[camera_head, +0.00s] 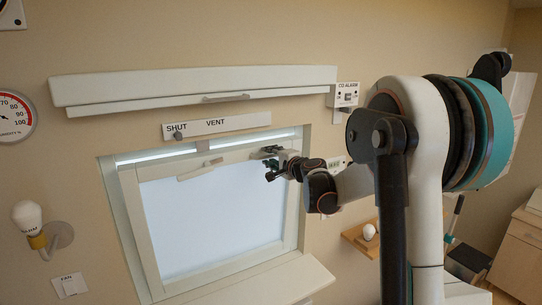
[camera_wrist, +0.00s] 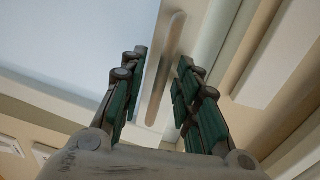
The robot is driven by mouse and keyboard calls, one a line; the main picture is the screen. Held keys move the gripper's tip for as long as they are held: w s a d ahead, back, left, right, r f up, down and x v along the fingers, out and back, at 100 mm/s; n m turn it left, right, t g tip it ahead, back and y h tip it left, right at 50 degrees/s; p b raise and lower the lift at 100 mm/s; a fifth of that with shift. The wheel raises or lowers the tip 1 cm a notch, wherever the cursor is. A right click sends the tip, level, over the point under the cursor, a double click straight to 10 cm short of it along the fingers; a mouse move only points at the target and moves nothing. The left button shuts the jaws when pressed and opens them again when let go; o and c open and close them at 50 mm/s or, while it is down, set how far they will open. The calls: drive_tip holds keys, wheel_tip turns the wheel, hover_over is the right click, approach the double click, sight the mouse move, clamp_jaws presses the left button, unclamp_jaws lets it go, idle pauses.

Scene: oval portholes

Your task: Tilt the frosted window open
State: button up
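The frosted window (camera_head: 215,215) is a pale pane in a white sash. Its upper edge stands out from the surrounding frame (camera_head: 115,205), with bright strips above it. A flat bar handle (camera_head: 200,170) sits on the sash's top rail; it also shows in the wrist view (camera_wrist: 165,70). My gripper (camera_head: 270,164) is open at the sash's upper right, to the right of the handle in the head view. In the wrist view its fingers (camera_wrist: 162,62) lie either side of the handle in the picture, holding nothing. Contact cannot be told.
A SHUT/VENT sign (camera_head: 217,125) with a dark knob below SHUT is above the window, under a long white cover (camera_head: 195,88). A CO alarm (camera_head: 346,95) is right of that. A sill (camera_head: 250,286) juts out below. A bulb (camera_head: 28,216) is mounted at the left.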

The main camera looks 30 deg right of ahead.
drive_tip(key=shift+c, duration=0.6)
clamp_jaws()
drive_tip(key=s+b, duration=0.1)
drive_tip(key=s, duration=0.1)
drive_tip(key=s+f, duration=0.1)
drive_tip(key=s, duration=0.2)
drive_tip(key=shift+s+d+f+b, duration=0.1)
drive_tip(key=shift+s+f+b, duration=0.05)
drive_tip(key=shift+s+b, duration=0.2)
drive_tip(key=shift+w, duration=0.1)
drive_tip(key=shift+o, duration=0.6)
unclamp_jaws()
drive_tip(key=shift+s, duration=0.2)
